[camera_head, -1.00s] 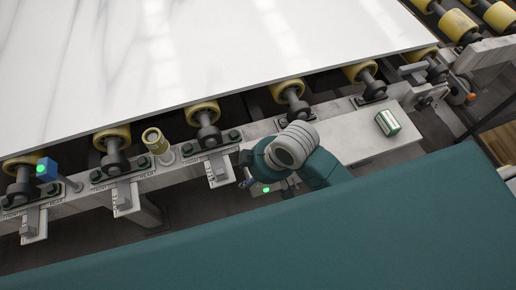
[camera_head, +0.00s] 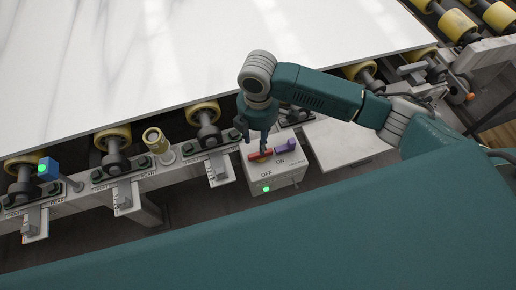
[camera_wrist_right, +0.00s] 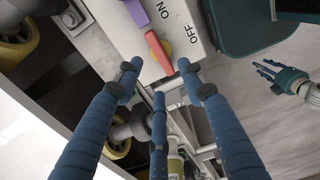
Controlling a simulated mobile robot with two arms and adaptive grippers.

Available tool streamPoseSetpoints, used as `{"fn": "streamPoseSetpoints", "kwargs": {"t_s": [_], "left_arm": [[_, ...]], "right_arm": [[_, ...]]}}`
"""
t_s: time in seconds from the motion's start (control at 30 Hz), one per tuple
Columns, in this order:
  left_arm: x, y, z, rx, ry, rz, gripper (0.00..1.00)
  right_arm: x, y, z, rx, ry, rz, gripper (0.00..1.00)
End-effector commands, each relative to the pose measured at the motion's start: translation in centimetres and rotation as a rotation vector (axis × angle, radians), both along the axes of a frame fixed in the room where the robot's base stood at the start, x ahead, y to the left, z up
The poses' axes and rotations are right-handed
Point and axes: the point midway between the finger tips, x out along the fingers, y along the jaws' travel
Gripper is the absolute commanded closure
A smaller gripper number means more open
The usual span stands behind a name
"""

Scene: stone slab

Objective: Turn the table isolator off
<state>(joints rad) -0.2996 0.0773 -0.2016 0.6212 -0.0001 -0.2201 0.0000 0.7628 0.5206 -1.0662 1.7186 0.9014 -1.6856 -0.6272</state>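The isolator is a pale box (camera_head: 268,176) beside the conveyor rail, with "ON" and "OFF" printed on it and a green light (camera_head: 266,188) on its front. My right gripper (camera_head: 262,150) points down at the red lever. Its blue fingers (camera_wrist_right: 158,82) are spread with nothing between them; whether a fingertip touches the lever is unclear. My left gripper (camera_wrist_right: 268,72) is small at the right of the wrist view, fingers spread.
A white stone slab (camera_head: 180,50) lies on yellow rollers (camera_head: 203,112) behind the box. A yellow-topped post (camera_head: 155,140) and a blue box with a green light (camera_head: 47,169) stand along the rail. A pale shelf (camera_head: 345,145) lies right of the box.

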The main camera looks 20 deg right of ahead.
Motion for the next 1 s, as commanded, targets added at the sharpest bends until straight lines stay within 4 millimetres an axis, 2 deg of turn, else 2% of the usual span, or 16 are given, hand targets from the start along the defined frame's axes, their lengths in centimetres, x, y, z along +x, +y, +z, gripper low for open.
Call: {"fn": "streamPoseSetpoints", "kwargs": {"t_s": [0.1, 0.33, 0.5, 0.77, 1.0], "left_arm": [[0.0, 0.1, 0.2, 0.001, 0.0, 0.0, 0.6], [0.0, 0.3, 0.4, 0.003, 0.0, 0.001, 0.6], [0.0, 0.3, 0.5, 0.004, 0.0, 0.001, 0.6], [-0.1, 0.4, 0.5, 0.004, 0.001, 0.001, 0.6], [-0.1, 0.4, 0.5, 0.004, 0.001, 0.001, 0.6]], "right_arm": [[-0.1, 0.0, -2.4, -0.001, 0.003, -0.001, 0.6], [0.0, 0.0, -5.9, 0.001, 0.0, -0.001, 0.6], [0.0, 0.1, -7.0, 0.001, -0.003, -0.001, 0.6], [0.0, 0.0, -7.2, 0.002, -0.003, -0.001, 0.6], [0.0, 0.0, -7.2, 0.002, -0.003, -0.001, 1.0]]}}
